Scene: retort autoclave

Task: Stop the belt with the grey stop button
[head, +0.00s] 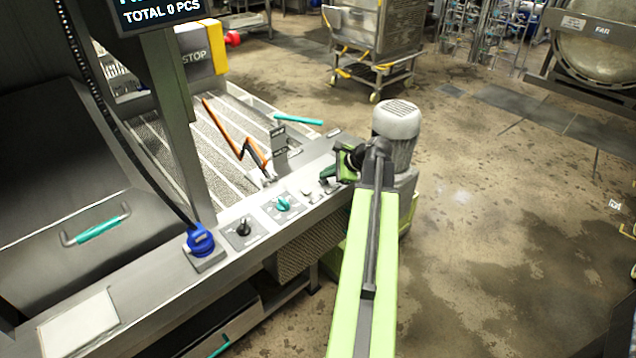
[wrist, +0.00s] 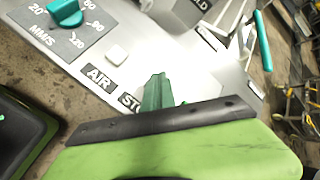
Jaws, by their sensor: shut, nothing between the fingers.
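My gripper (head: 328,173) is shut and empty at the far end of the grey control panel (head: 232,215). In the wrist view its green fingertips (wrist: 157,90) come down over the panel beside a black label (wrist: 130,103) whose visible letters read "STO". The fingers cover part of that label and the spot by it. I cannot make out the grey stop button for certain, nor whether the fingertips touch anything. A small pale square button (wrist: 117,55) lies near the "AIR" label (wrist: 99,77), apart from the fingers.
A teal speed knob (head: 283,204), a black switch (head: 243,228) and a blue knob (head: 200,240) line the panel. The belt (head: 225,150) lies behind it. An orange-black lever (head: 250,150) and a grey motor (head: 397,120) stand near my gripper. Floor at right is open.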

